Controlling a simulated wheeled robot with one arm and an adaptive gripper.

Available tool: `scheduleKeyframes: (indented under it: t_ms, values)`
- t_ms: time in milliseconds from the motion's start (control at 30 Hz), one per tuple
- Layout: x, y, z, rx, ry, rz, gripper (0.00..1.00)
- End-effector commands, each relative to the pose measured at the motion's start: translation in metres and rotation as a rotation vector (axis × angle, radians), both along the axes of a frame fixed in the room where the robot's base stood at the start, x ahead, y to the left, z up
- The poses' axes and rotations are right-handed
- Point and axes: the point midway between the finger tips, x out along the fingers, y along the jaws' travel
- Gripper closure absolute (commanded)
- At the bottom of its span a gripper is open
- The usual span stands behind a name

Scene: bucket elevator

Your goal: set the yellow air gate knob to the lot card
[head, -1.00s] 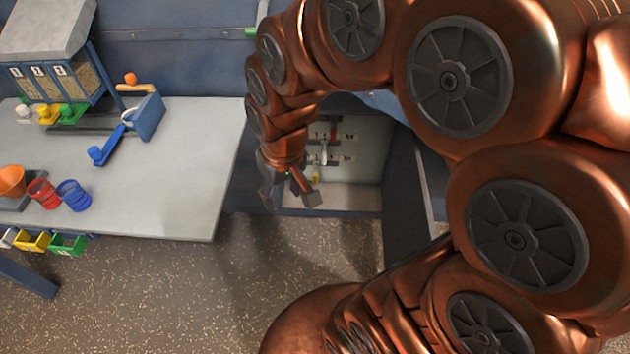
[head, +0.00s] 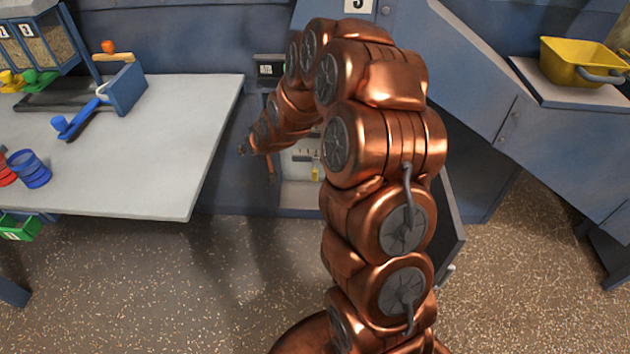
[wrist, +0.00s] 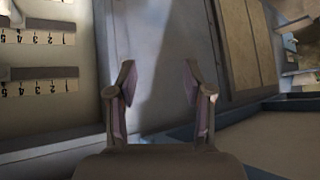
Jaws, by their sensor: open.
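The open cabinet (head: 300,190) under the wall right of the table holds a panel with small slides. A small yellow piece (head: 315,173), possibly the yellow knob, shows low inside it, partly beside my arm. My gripper (head: 246,148) is in front of and left of the cabinet opening, near the table's right edge, apart from the yellow piece. In the wrist view my gripper (wrist: 160,85) is open and empty. At that view's left are numbered scales (wrist: 40,87) and a grey slide piece (wrist: 14,73); no yellow knob shows there. I cannot identify the lot card.
A dark box with a white label (head: 268,69) is on the wall above the cabinet. The table (head: 170,180) carries a blue stand (head: 126,88) and cups (head: 32,170). A yellow tub (head: 580,62) sits at the right. The open cabinet door (head: 452,225) stands right of my arm.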

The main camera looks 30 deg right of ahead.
Motion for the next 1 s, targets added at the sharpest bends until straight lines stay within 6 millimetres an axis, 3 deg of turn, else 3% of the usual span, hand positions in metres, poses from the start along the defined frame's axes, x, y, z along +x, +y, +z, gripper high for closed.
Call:
scheduleKeyframes:
  t_ms: [33, 300, 533, 767, 1000]
  values:
    - [0.01, -0.009, -0.027, 0.001, -0.03, -0.017, 0.49]
    - [0.054, -0.057, -0.106, -0.019, -0.203, -0.104, 0.49]
    - [0.074, -0.106, -0.174, -0.06, -0.351, -0.187, 0.49]
    - [0.075, -0.157, -0.243, -0.119, -0.488, -0.27, 0.49]
    - [0.058, -0.207, -0.308, -0.205, -0.625, -0.35, 0.49]
